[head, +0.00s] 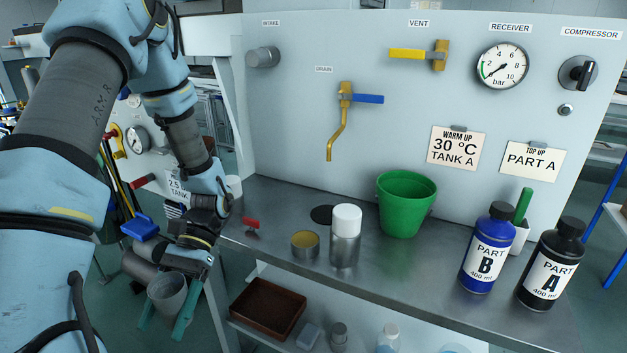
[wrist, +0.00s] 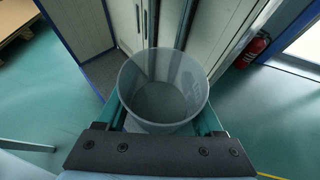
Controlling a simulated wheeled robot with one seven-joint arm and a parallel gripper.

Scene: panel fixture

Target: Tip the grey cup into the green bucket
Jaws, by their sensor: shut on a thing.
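The grey cup (head: 167,296) is held off the left end of the bench, out over the floor, with its open mouth showing. My gripper (head: 172,318) is shut on it, with a green finger on each side. The wrist view looks into the cup (wrist: 163,92), between the fingers of my gripper (wrist: 162,110); its inside looks grey, and I cannot tell whether it holds anything. The green bucket (head: 405,205) stands upright on the bench near the panel, well to the right of my gripper.
On the bench (head: 400,268) stand a white-capped canister (head: 345,240), a small tin (head: 305,244), a blue Part B bottle (head: 486,250) and a black Part A bottle (head: 551,268). A blue-handled drain tap (head: 350,105) juts from the panel left of the bucket. A brown tray (head: 268,306) sits on the lower shelf.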

